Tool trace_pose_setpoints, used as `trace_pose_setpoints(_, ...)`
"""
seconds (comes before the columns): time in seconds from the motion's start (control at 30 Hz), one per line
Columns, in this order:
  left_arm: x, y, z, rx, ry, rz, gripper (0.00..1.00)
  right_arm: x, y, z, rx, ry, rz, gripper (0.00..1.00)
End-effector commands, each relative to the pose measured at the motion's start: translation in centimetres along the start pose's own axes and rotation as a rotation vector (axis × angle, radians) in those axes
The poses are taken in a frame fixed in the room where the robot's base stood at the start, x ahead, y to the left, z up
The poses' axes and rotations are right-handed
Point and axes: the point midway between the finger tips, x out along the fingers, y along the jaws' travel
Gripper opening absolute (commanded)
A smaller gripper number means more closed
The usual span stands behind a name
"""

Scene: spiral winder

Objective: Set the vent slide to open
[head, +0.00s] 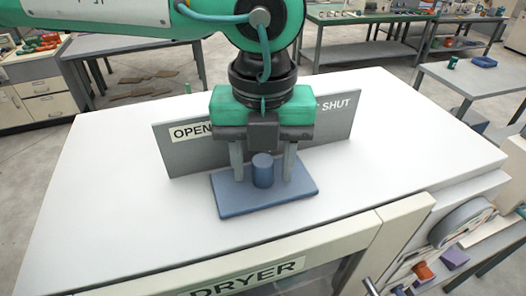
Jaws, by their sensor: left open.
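The vent slide is a flat blue plate (240,200) with an upright round blue knob (263,172), on the white top of the dryer (110,200). A grey upright panel (180,154) stands behind it, with an OPEN label (190,131) at its left and a SHUT label (337,104) at its right. The plate lies near the middle, between the two labels. My left gripper (263,176) points down over the plate, open, with one finger on each side of the knob. Gaps show between the fingers and the knob. My right gripper is not in view.
The white dryer top is clear around the plate and panel. A DRYER label (247,278) is on its front. Shelves with a roll (460,222) and small coloured items are at the lower right. Workbenches (365,22) stand behind.

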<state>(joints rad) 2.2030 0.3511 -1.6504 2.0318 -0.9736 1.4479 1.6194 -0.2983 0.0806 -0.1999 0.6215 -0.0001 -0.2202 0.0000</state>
Motion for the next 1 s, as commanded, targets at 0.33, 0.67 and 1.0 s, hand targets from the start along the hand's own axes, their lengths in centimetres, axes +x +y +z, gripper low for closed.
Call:
trace_pose_setpoints(0.33,0.3,0.0,0.0,0.000,0.001,0.000,0.40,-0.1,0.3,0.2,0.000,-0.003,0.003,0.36)
trace_pose_setpoints(0.67,0.2,0.0,0.0,0.000,0.001,0.000,0.00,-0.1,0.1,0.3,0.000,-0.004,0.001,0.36)
trace_pose_setpoints(1.0,0.8,3.4,-1.0,-0.002,0.000,-0.004,0.00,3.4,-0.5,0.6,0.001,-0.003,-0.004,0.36)
